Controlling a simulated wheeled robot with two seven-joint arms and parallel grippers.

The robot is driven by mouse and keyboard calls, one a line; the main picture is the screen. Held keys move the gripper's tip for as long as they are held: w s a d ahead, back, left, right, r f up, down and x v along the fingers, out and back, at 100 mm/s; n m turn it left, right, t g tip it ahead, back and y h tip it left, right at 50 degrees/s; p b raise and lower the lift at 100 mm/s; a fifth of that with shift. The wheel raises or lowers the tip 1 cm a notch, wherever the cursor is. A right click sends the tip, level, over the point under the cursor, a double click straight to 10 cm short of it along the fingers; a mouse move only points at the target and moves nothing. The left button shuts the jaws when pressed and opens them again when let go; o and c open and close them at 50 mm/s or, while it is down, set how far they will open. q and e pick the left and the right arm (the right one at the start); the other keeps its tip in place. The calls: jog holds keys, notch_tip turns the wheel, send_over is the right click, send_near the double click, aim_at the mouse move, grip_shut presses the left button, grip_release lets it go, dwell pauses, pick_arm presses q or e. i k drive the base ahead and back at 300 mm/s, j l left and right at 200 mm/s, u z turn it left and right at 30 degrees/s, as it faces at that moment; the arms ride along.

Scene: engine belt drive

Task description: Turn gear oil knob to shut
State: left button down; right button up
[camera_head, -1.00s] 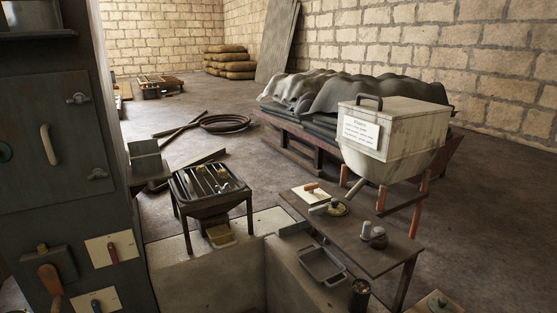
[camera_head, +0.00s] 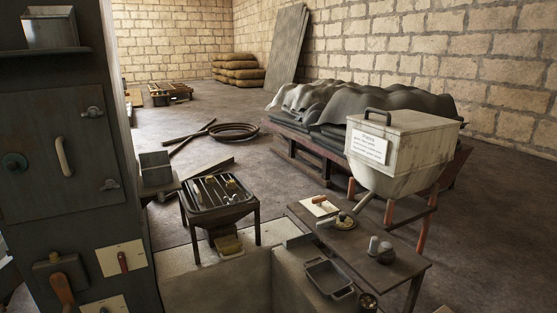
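No control in view carries a label I can read as gear oil, so I cannot tell which knob it is. The dark cabinet (camera_head: 52,140) at left bears a red lever (camera_head: 123,262) on a white plate, a second white plate (camera_head: 103,304) cut by the bottom edge, a brown handle (camera_head: 62,289) and a dark green round knob (camera_head: 14,162). On the low bench (camera_head: 376,253), an orange-brown handle (camera_head: 319,200) lies over a white plate, beside a round brass piece (camera_head: 345,222) with a grey handle. Neither of my grippers is in view.
A white hopper (camera_head: 400,150) with a sign stands behind the bench. A slatted tray stand (camera_head: 217,197) and an empty grey pan (camera_head: 328,278) are near the middle. A covered low platform (camera_head: 365,108) is behind.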

aim_at(54, 256)
jog(key=u, duration=1.55)
